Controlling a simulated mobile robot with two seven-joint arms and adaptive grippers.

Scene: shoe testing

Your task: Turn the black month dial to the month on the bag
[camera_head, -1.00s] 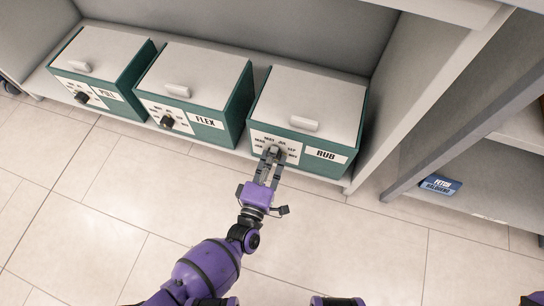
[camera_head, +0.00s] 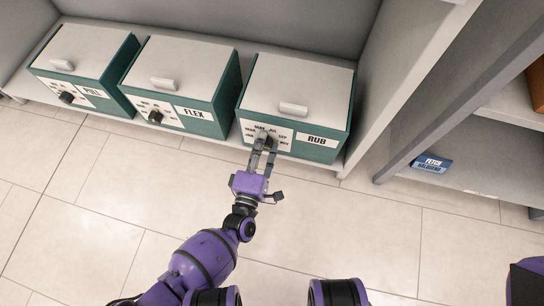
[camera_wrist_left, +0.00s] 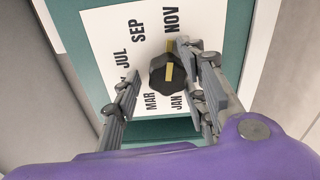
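The black month dial (camera_wrist_left: 165,74) sits on the white label plate (camera_wrist_left: 105,40) of the RUB box (camera_head: 297,92). Its yellow mark points up in the left wrist view, toward NOV. JAN, MAR, JUL and SEP are also readable around it. My left gripper (camera_head: 262,142) is at this dial. In the left wrist view its fingers (camera_wrist_left: 165,88) stand apart on either side of the dial. The right finger is close to it, and a gap shows at the left one; contact cannot be told. My right gripper is not in view. I recognise no bag.
The FLEX box (camera_head: 205,92) and PULL box (camera_head: 98,60), each with its own black dial, stand to the left on the same low shelf. A grey upright panel (camera_head: 385,90) is close on the right. A blue item with small lettering (camera_head: 432,162) lies beyond it. The tiled floor in front is clear.

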